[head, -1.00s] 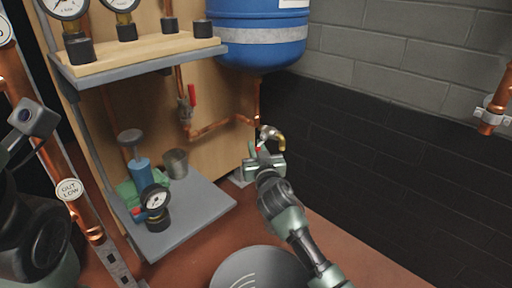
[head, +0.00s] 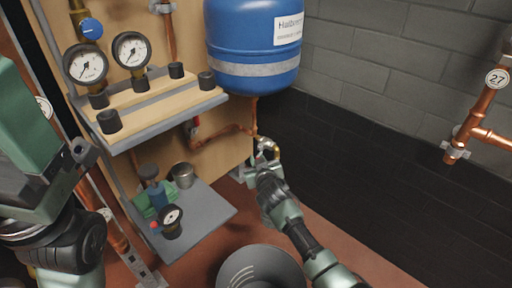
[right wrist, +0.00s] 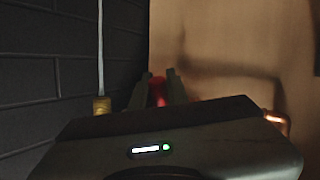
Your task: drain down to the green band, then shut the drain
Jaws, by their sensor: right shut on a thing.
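The drain tap has a pale curved body and a brass spout (head: 275,151), low at the foot of the copper pipe under the blue tank (head: 252,50). My right gripper (head: 265,157) is at the tap and shut on its red handle; the handle shows as a blurred red patch (right wrist: 157,90) between the fingers in the right wrist view. Two white dial gauges, a left one (head: 86,65) and a right one (head: 131,49), stand over the shelf. No green band can be made out on them.
A grey lower shelf (head: 205,215) holds a green and blue pump, a small gauge (head: 172,219) and a metal cup (head: 183,175). A dark round bucket (head: 260,270) stands on the floor in front. A copper pipe (head: 470,128) is on the right wall.

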